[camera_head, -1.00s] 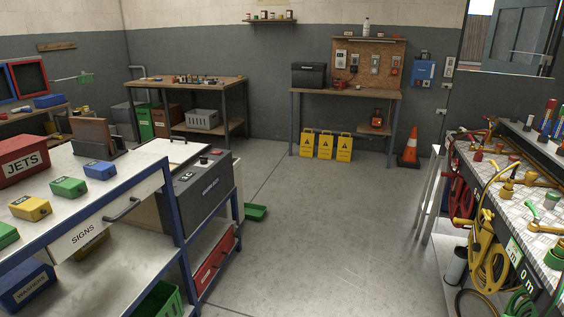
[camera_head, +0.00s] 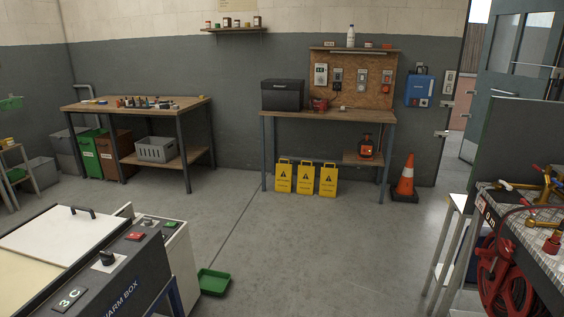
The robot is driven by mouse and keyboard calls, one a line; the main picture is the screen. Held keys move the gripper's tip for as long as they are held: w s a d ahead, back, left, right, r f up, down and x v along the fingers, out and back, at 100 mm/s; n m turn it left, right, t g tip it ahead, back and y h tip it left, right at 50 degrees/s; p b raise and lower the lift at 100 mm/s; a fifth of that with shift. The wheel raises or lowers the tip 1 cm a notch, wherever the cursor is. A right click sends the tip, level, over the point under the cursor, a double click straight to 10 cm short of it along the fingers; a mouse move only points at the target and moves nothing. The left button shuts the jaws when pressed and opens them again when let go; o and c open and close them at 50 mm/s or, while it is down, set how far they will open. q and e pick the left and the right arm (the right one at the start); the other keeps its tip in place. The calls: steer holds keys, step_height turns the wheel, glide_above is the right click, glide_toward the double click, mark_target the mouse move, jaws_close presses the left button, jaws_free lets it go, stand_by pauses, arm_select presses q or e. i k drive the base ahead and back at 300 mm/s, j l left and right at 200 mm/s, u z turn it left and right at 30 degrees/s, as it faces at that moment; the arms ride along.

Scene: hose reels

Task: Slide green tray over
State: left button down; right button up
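A shallow green tray (camera_head: 213,281) lies on the concrete floor, just right of the foot of a white cabinet (camera_head: 180,262) at the lower left. Its inside looks empty, and its left edge is close to the cabinet; I cannot tell if they touch. Neither of my grippers shows in the head view.
A warm box (camera_head: 118,281) with a white lid fills the lower left. Yellow warning signs (camera_head: 306,178) and an orange cone (camera_head: 405,179) stand by the back wall. A bench with a red hose (camera_head: 508,283) is at right. The middle floor is clear.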

mark_target(216, 283)
steer(key=i+u, duration=0.1)
steer(key=i, duration=0.4)
steer(key=i+l+u, duration=0.15)
steer(key=i, duration=0.4)
steer(key=i+l+u, duration=0.1)
steer(key=i, duration=0.4)
steer(key=i+l+u, duration=0.15)
steer(key=i, duration=0.35)
